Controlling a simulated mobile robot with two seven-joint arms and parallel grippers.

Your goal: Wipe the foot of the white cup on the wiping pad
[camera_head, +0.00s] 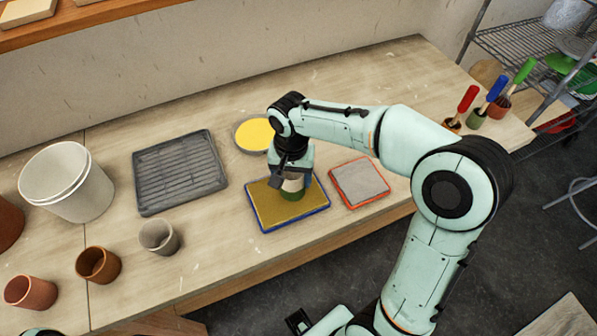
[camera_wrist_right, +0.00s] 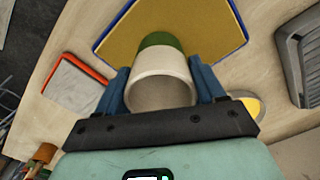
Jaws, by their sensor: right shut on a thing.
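The white cup (camera_wrist_right: 160,78) has a green band at its foot and is upright. My right gripper (camera_head: 289,178) is shut on it, one blue finger on each side in the right wrist view (camera_wrist_right: 162,88). The wiping pad (camera_head: 265,203) is yellow with a blue rim. The cup's green foot (camera_head: 292,194) is over the pad's right half, at or very near its surface; I cannot tell whether it touches. The pad also shows behind the cup in the right wrist view (camera_wrist_right: 205,25).
A grey slab in an orange-red frame (camera_head: 360,183) lies right of the pad. A yellow dish (camera_head: 254,134) stands behind it. A dark ribbed tray (camera_head: 180,172), a grey cup (camera_head: 159,237), brown cups (camera_head: 97,265) and white buckets (camera_head: 67,183) stand left. Handled tools (camera_head: 490,93) stand far right.

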